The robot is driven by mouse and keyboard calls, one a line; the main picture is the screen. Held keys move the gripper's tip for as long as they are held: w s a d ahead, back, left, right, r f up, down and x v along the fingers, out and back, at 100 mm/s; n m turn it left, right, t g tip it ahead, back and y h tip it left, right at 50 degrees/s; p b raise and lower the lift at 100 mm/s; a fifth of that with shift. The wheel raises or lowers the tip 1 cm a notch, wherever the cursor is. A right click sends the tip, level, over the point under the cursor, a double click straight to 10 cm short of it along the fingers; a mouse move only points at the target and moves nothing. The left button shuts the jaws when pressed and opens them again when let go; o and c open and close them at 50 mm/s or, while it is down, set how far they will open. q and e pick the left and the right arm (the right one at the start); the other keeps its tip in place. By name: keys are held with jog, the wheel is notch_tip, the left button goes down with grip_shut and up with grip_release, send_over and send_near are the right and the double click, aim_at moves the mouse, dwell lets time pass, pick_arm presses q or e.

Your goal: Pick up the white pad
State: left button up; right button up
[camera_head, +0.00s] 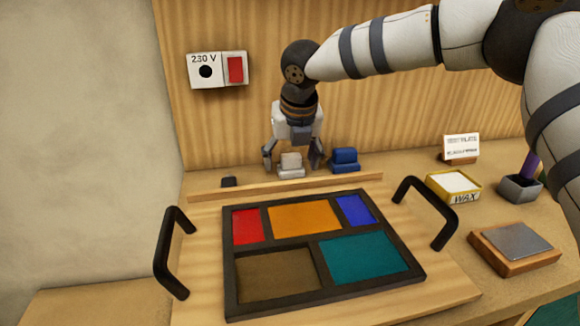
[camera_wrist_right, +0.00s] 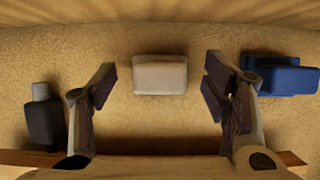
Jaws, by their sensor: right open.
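The white pad (camera_head: 291,165) is a small off-white block with a wider base, standing on the table behind the wooden board. My right gripper (camera_head: 292,163) is open above it, with one finger to each side. In the right wrist view the white pad (camera_wrist_right: 160,75) lies between and a little beyond the open fingers (camera_wrist_right: 160,90), with a gap on both sides. The fingers do not touch it. My left gripper is not in view.
A blue pad (camera_head: 344,160) stands close to the right, a dark one (camera_head: 229,182) to the left. In front, a board with black handles (camera_head: 168,262) carries the leaded panel (camera_head: 320,240). A wax tin (camera_head: 453,187), a grey pot (camera_head: 520,187) and a wooden block (camera_head: 514,246) stand at right.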

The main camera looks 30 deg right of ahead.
jog(key=shift+w+f, duration=0.2)
jog(key=shift+f, duration=0.15)
jog(key=c, duration=1.2)
jog(key=shift+c, duration=0.3)
